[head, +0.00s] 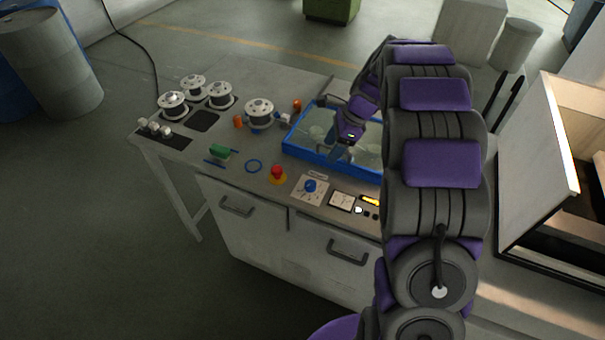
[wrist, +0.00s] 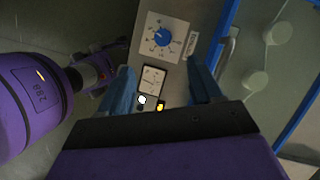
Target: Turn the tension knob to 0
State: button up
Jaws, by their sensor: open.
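The tension knob (head: 310,186) is a small blue knob on a square white dial plate on the front part of the bench top. In the wrist view the knob (wrist: 163,38) sits at the upper middle, with scale marks around it; the figures are too small to read surely. My gripper (wrist: 160,78) is open, its two blue fingers spread left and right below the knob in that view. Nothing is between the fingertips but the bench top and a gauge behind. In the head view my gripper (head: 338,150) hangs over the blue-rimmed tray, apart from the knob.
A red emergency button (head: 277,173) stands left of the knob. A white meter (head: 341,201) and small lamps lie to its right. A blue-rimmed tray (head: 295,148) is behind. White spools (head: 259,112) and a green block (head: 220,152) are farther left.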

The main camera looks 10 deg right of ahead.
jog(key=b, duration=0.1)
send_near(312, 183)
jog(key=a+f, duration=0.1)
jog(key=a+f+b, duration=0.1)
jog(key=f, duration=0.1)
jog(key=a+f, duration=0.2)
jog(key=shift+f, duration=0.2)
jog(key=shift+w+d+f+b, duration=0.1)
jog(key=shift+d+f+b, duration=0.15)
jog(key=shift+f, duration=0.35)
jog(key=shift+w+d+f+b, duration=0.1)
jog(key=shift+d+f+b, duration=0.15)
jog(key=shift+f, duration=0.35)
jog(key=shift+d+f, duration=0.25)
jog(key=shift+d, duration=0.15)
jog(key=shift+a, duration=1.25)
jog(key=shift+c, duration=1.9)
jog(key=shift+d, duration=0.75)
jog(key=c, duration=0.4)
jog(key=shift+d, duration=0.1)
jog(key=shift+c, duration=1)
jog(key=shift+r, duration=0.1)
jog(key=shift+c, duration=0.4)
